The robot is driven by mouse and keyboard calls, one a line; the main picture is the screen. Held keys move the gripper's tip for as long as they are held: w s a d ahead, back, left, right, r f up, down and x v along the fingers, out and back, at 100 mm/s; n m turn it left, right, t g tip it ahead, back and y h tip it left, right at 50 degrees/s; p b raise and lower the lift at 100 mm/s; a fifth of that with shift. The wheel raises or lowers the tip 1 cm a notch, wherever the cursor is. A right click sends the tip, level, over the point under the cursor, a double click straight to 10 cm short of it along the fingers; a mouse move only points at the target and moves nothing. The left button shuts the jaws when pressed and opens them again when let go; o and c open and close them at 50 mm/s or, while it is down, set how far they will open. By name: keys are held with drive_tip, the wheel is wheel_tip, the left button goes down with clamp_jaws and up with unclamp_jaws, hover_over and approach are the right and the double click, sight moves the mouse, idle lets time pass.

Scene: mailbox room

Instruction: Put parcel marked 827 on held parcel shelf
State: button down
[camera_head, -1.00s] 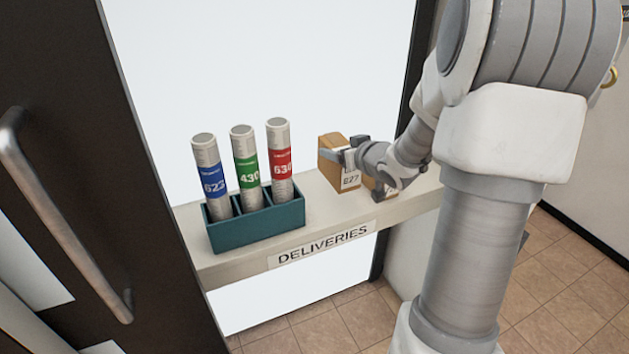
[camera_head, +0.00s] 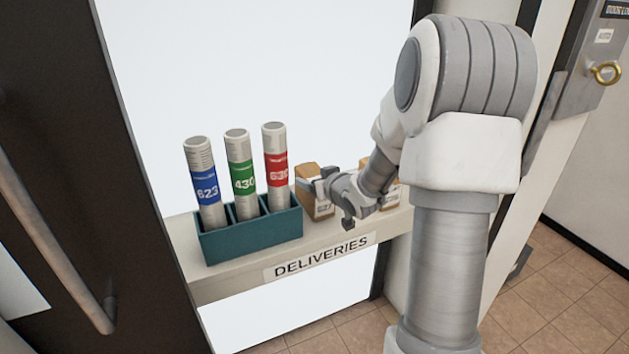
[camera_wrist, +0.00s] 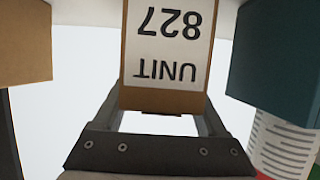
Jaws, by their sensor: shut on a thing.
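The parcel marked 827 is a small brown box (camera_head: 318,207) with a white label, at the right of the teal tube holder. In the wrist view the parcel (camera_wrist: 165,98) shows its label "UNIT 827" upside down. My gripper (camera_head: 320,184) is shut on it, with a finger on each side in the wrist view. My gripper hides part of the box, and I cannot tell whether its base touches the deliveries shelf (camera_head: 225,287). No held parcel shelf can be made out.
The teal holder (camera_head: 245,238) with blue, green and red banded tubes stands close on the left. Another brown parcel (camera_head: 393,196) is on the right, partly behind my arm. It also shows in the wrist view (camera_wrist: 25,45). A dark door with a long handle (camera_head: 50,245) is at far left.

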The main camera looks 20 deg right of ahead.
drive_tip(key=shift+f, duration=0.15)
unclamp_jaws()
